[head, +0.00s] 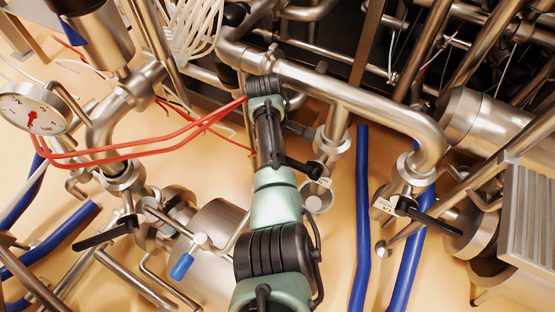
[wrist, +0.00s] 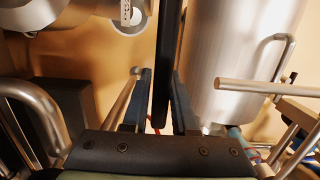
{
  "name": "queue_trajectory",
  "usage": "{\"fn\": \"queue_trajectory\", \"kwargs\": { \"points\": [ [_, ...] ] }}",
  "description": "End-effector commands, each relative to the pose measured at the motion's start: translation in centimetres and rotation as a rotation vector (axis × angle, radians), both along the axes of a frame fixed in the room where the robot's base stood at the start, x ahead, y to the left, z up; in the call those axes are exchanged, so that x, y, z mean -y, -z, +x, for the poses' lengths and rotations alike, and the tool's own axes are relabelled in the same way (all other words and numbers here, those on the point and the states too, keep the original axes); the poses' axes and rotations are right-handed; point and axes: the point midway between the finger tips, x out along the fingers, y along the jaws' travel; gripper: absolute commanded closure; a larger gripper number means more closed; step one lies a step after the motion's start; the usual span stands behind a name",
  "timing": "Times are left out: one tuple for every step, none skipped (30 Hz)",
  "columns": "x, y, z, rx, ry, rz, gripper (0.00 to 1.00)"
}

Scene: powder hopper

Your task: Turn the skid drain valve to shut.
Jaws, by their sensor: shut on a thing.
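My gripper (wrist: 160,78) is shut on a long black lever handle (wrist: 168,35). In the wrist view the handle stands nearly upright between the two blue-black fingers. In the head view my arm hides the fingers. A steel valve (head: 335,142) with a black lever (head: 303,166) and a white tag (head: 325,182) is just right of my arm there, and seems to be the held one. The tag's writing is too small to read, so I cannot confirm it as the skid drain valve.
Other black-levered valves are at left (head: 105,234) and right (head: 415,210). Red hoses (head: 150,147) cross beside my arm, near a pressure gauge (head: 32,115). A large steel cylinder (wrist: 235,60) is close to the right finger; a bent steel pipe (wrist: 30,105) is at left.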

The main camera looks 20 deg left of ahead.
Motion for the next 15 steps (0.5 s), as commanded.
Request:
{"fn": "queue_trajectory", "kwargs": {
  "points": [
    [0.22,1.09,-0.26,-0.004,-0.001,-0.019,1.00],
    [0.25,1.17,-0.29,-0.005,-0.001,-0.024,1.00],
    [0.28,1.26,-0.31,-0.006,-0.001,-0.028,1.00],
    [0.29,1.31,-0.32,-0.006,-0.001,-0.031,1.00],
    [0.30,1.34,-0.33,-0.006,-0.001,-0.032,1.00],
    [0.31,1.37,-0.34,-0.007,-0.001,-0.034,1.00],
    [0.32,1.38,-0.35,-0.008,-0.001,-0.035,1.00],
    [0.32,1.40,-0.36,-0.008,-0.001,-0.035,1.00],
    [0.33,1.41,-0.38,-0.008,-0.001,-0.035,1.00],
    [0.34,1.42,-0.39,-0.009,-0.001,-0.035,1.00],
    [0.34,1.43,-0.39,-0.009,-0.001,-0.035,1.00],
    [0.34,1.44,-0.40,-0.009,-0.001,-0.035,1.00],
    [0.34,1.44,-0.40,-0.009,-0.001,-0.035,1.00],
    [0.35,1.44,-0.40,-0.010,0.000,-0.035,1.00],
    [0.35,1.44,-0.40,-0.010,0.000,-0.034,1.00]
  ]
}}
